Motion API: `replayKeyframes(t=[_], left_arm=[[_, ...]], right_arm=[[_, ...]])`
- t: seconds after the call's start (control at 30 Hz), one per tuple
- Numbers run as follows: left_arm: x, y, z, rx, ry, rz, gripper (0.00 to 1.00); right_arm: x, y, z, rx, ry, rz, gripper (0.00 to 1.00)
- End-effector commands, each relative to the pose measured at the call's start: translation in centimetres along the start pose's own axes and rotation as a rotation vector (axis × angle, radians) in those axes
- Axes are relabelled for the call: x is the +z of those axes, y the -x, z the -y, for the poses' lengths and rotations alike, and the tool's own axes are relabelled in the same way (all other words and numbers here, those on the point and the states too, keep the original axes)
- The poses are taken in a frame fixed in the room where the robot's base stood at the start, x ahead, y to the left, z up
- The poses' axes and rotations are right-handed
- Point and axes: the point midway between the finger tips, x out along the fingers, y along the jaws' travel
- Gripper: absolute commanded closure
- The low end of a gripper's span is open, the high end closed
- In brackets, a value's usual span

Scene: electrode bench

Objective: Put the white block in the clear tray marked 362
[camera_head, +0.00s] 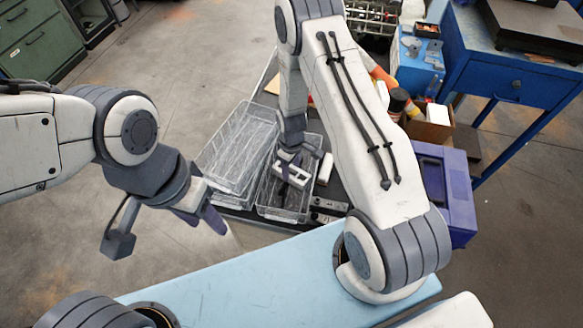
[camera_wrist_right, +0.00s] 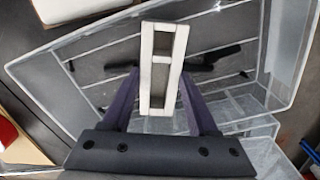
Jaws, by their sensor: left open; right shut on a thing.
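The white block (camera_wrist_right: 146,78), a narrow frame with open windows, is held between the fingers of my right gripper (camera_wrist_right: 160,100). In the head view the right gripper (camera_head: 289,160) and white block (camera_head: 291,176) are over the smaller, right-hand clear tray (camera_head: 262,208). The wrist view shows a clear tray (camera_wrist_right: 52,92) around and below the block; its height above the tray floor is hard to judge. A larger clear tray (camera_head: 225,185) stands just to the left. I cannot read a 362 mark on either. My left gripper (camera_head: 203,220) is open and empty, left of the trays.
A white piece (camera_head: 326,168) lies right of the smaller tray. A purple box (camera_head: 452,190), a cardboard box (camera_head: 432,126) and a blue table (camera_head: 522,85) stand to the right. A light blue surface (camera_head: 260,285) is in front. Open floor lies left.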

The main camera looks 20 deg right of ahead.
Motion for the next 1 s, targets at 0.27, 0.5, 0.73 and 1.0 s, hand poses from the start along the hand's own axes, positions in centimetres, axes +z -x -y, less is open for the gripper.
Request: replayKeyframes(t=[0.27, 0.5, 0.73, 1.0], left_arm=[[0.0, -0.2, 0.0, 0.000, 0.000, 0.000, 0.50], [0.0, -0.2, 0.0, 0.000, 0.000, 0.000, 0.50], [0.0, -0.5, 0.0, 0.000, 0.000, 0.000, 0.50], [0.1, -1.7, 0.1, 0.000, -0.001, 0.000, 0.50]], right_arm=[[0.0, -0.3, 0.0, 0.000, 0.000, 0.000, 0.10], [0.0, -0.2, 0.0, 0.000, 0.000, 0.001, 0.10], [-0.1, 1.5, -0.1, 0.002, 0.000, -0.003, 0.10], [-0.1, 6.9, -0.1, 0.004, 0.000, -0.005, 0.10]])
